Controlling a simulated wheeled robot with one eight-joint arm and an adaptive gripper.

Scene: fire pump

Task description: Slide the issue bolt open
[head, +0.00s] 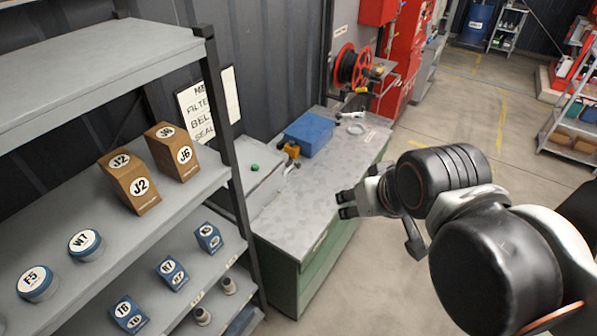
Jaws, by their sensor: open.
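My gripper (345,204) is open and empty, held up at the right of the grey-topped workbench in the head view. Its black fingertips point left, across the bench top. I cannot make out the issue bolt for certain. A low grey housing with a green knob (254,167) stands at the bench's left end, partly behind the shelf post. A small pale metal piece (291,164) lies beside it, too small to identify. My gripper is well apart from both.
The workbench (300,200) has a bare front area. A grey shelf rack (222,130) with labelled boxes and tins fills the left. The floor (440,130) beyond is open.

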